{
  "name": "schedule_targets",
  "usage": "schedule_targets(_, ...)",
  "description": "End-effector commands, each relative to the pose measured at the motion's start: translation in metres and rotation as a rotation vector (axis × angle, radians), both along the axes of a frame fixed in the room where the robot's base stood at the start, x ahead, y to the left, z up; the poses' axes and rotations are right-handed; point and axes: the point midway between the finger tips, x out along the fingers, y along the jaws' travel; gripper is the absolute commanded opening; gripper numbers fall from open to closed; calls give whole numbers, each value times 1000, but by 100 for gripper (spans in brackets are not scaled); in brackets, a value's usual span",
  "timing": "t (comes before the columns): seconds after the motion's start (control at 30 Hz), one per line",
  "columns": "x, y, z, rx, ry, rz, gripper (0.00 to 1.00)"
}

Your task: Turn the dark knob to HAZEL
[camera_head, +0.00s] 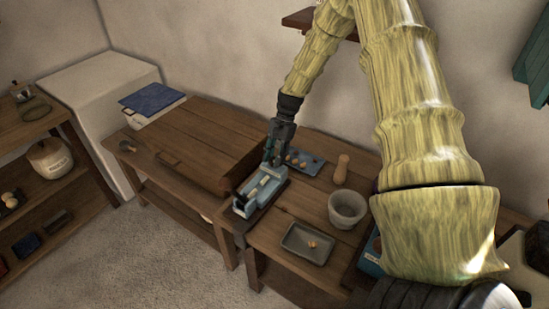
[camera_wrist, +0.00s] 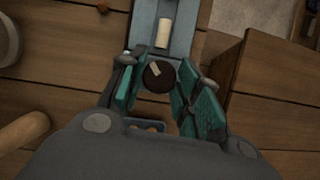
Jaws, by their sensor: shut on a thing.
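The dark round knob (camera_wrist: 159,78) with a pale pointer mark sits on a blue-grey device. In the wrist view the pointer tilts toward the upper left. My gripper (camera_wrist: 160,88) has its teal fingers on either side of the knob and is shut on it. A cream cylinder (camera_wrist: 164,33) lies on the device beyond the knob. In the head view the blue-grey device (camera_head: 251,198) stands on the wooden table, with my gripper (camera_head: 270,156) at its far end, hiding the knob there. No HAZEL lettering is readable in either view.
A wooden cabinet (camera_head: 190,137) stands close on the device's left. To its right are a grey tray (camera_head: 296,253), a grey bowl (camera_head: 348,209) and a wooden cylinder (camera_head: 341,168). A blue tray (camera_head: 314,166) with small round things lies behind.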

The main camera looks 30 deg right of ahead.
Motion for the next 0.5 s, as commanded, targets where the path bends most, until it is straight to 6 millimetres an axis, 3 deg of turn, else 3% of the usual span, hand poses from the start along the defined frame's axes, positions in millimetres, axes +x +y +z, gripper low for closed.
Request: schedule_targets(0.5, 2, -1, 1, -3, -3, 101, 9)
